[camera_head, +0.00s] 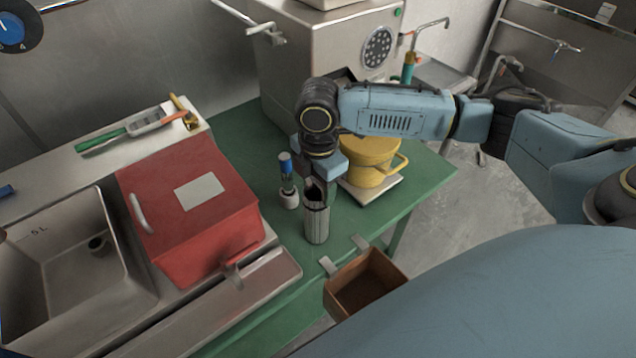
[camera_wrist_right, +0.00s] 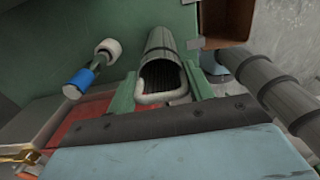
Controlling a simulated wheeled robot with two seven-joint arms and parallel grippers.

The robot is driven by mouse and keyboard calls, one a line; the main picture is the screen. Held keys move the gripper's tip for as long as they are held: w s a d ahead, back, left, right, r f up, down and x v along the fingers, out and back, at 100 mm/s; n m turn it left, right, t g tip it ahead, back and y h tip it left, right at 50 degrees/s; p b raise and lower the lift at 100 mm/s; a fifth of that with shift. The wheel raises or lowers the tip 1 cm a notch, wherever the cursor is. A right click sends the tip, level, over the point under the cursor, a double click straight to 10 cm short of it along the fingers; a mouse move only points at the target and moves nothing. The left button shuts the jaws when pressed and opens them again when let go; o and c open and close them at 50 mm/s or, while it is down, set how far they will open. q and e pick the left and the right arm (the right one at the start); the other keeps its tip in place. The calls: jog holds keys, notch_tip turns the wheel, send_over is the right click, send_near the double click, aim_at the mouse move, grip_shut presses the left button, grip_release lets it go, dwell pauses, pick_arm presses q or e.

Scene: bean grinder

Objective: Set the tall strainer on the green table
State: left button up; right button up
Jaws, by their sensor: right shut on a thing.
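The tall strainer (camera_head: 317,224) is a grey, ribbed cylinder that stands roughly upright in the head view, under my right gripper (camera_head: 315,190). In the right wrist view the right gripper (camera_wrist_right: 161,92) has its green fingers on both sides of the strainer's (camera_wrist_right: 164,45) open top and pale rim loop, shut on it. The strainer appears over the green table (camera_head: 239,150), near its front edge. I cannot tell whether its bottom touches the tabletop. My left gripper is not in view.
A blue-topped tamper-like tool (camera_head: 287,180) stands just left of the strainer. A yellow pot (camera_head: 370,160) is behind to the right, a red box (camera_head: 190,215) to the left. A brown open box (camera_head: 365,283) hangs at the front edge. Bare tabletop shows behind the tool.

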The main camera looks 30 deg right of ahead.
jog(key=o, duration=1.3)
jog(key=shift+f, duration=0.1)
notch_tip(320, 180, up, 12)
jog(key=shift+r+p, duration=0.15)
jog(key=shift+p, duration=0.35)
